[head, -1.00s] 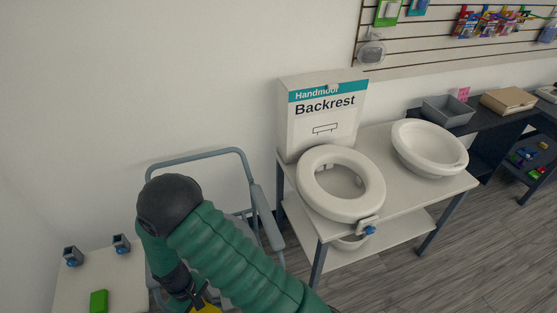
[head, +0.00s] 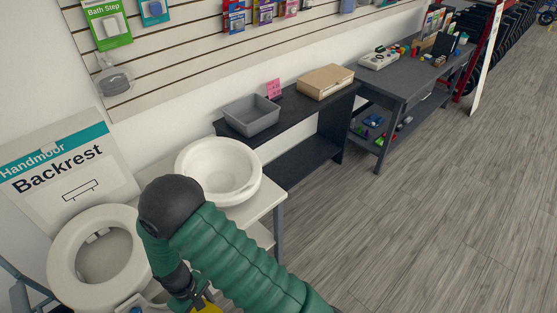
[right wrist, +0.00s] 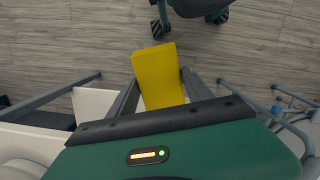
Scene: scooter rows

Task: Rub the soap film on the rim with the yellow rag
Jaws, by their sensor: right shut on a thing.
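My right gripper (right wrist: 161,90) is shut on the yellow rag (right wrist: 158,70), which sticks out past the fingers in the right wrist view. In the head view only a sliver of the yellow rag (head: 205,306) shows at the bottom edge, below my green arm. A white round basin (head: 214,170) with a wide rim stands on the light table, beyond my arm. A white toilet seat (head: 66,254) with a raised ring is to its left. I cannot make out a soap film on either rim. My left gripper is not in view.
A Backrest box (head: 105,165) stands behind the seat. A grey bin (head: 251,117) and a cardboard box (head: 325,82) sit on the dark shelf unit to the right. A grey workbench (head: 410,80) stands farther back. The wood floor (head: 430,210) at right is clear.

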